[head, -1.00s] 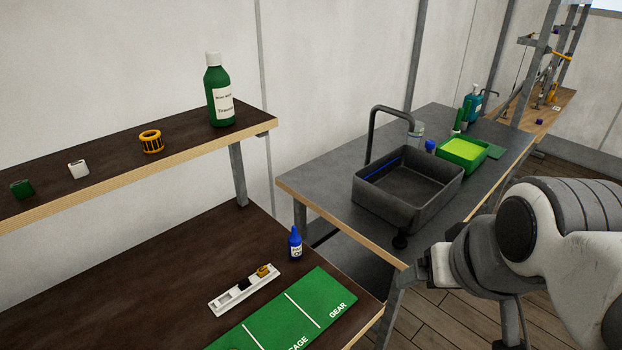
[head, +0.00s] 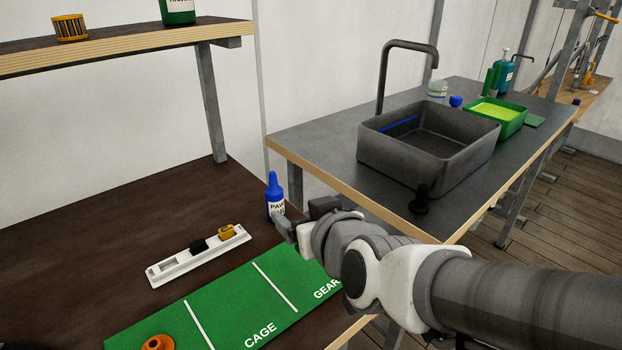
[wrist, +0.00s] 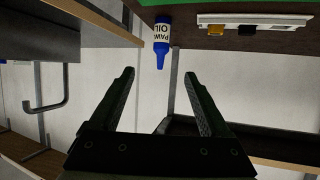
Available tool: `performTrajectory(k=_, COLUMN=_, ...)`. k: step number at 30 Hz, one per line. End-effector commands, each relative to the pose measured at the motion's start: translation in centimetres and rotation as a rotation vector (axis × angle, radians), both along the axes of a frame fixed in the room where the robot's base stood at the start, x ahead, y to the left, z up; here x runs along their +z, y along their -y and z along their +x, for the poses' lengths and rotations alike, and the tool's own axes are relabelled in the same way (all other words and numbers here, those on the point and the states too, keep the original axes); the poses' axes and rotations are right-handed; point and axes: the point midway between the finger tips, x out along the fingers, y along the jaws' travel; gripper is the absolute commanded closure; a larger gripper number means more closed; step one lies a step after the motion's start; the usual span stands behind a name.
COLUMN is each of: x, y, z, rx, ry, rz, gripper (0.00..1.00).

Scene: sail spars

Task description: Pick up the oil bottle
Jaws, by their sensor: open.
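The oil bottle (head: 275,197) is small and blue with a white label. It stands upright on the dark brown bench near its right end in the head view. The wrist view is turned upside down and shows the bottle (wrist: 162,42) beyond and between the fingertips, its label reading "PAWL OIL". My gripper (wrist: 160,72) is open with nothing between its fingers. In the head view my gripper (head: 292,222) is just right of the bottle and partly covers its lower part. I cannot tell whether a finger touches it there; the wrist view shows a gap.
A white tray (head: 170,269) with a black and a yellow piece lies left of the bottle. A green mat (head: 230,300) marked CAGE and GEAR is in front, with an orange part (head: 157,343). A shelf (head: 120,55) hangs above; a sink (head: 430,150) stands right.

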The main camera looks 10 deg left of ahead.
Motion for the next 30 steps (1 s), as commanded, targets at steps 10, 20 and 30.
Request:
performTrajectory(k=10, x=-1.5, y=-1.5, z=0.9, rx=0.01, ry=0.032, rz=0.006, gripper=0.2)
performTrajectory(k=20, x=-2.1, y=-2.6, z=2.8, rx=0.006, ry=0.032, rz=0.002, gripper=0.2)
performTrajectory(k=30, x=-3.5, y=-3.7, z=4.4, rx=0.012, ry=0.033, rz=0.006, gripper=0.2)
